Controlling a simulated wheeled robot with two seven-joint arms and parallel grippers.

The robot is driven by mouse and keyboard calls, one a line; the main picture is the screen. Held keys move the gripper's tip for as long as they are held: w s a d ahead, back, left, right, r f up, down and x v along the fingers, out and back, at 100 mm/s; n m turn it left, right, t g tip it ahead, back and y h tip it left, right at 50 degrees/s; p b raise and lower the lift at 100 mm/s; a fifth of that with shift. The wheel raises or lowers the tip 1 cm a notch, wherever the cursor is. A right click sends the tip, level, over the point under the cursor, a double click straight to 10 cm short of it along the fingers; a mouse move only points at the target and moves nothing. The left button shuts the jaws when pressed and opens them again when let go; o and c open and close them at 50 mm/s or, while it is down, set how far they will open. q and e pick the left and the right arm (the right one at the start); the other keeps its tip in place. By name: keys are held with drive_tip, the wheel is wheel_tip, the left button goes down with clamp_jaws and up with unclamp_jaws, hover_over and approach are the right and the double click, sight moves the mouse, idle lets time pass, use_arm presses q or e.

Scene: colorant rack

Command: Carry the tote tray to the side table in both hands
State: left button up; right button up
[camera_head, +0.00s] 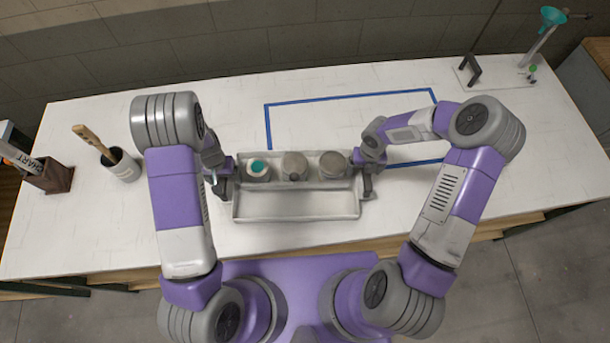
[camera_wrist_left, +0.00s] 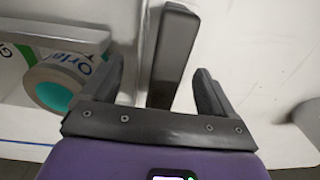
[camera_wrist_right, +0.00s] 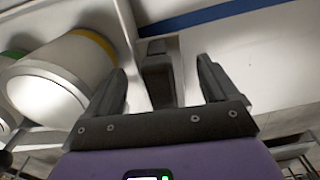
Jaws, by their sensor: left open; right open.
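The grey tote tray (camera_head: 296,206) sits on the white table in front of me. Several round containers (camera_head: 295,166) stand in its back part, one with a teal centre; its front part is empty. My left gripper (camera_head: 222,184) is at the tray's left end, open. In the left wrist view a dark upright handle (camera_wrist_left: 174,55) stands between its parted fingers. My right gripper (camera_head: 367,182) is at the right end, open. In the right wrist view a dark handle (camera_wrist_right: 158,72) lies between its fingers, with gaps on both sides.
A blue tape outline (camera_head: 350,96) marks the table behind the tray. A cup with a wooden-handled tool (camera_head: 123,166) and a dark box (camera_head: 50,176) stand at left. A stand with a teal funnel (camera_head: 545,40) is at back right. The table (camera_head: 85,225) is clear around the tray's front.

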use_arm(q)
drive_tip(key=shift+f, duration=0.8)
use_arm(e)
drive_tip(key=shift+f, duration=0.8)
use_arm(q)
drive_tip(key=shift+c, duration=0.3)
use_arm(e)
drive_tip(key=shift+c, duration=0.3)
use_arm(q)
clamp_jaws()
use_arm(e)
clamp_jaws()
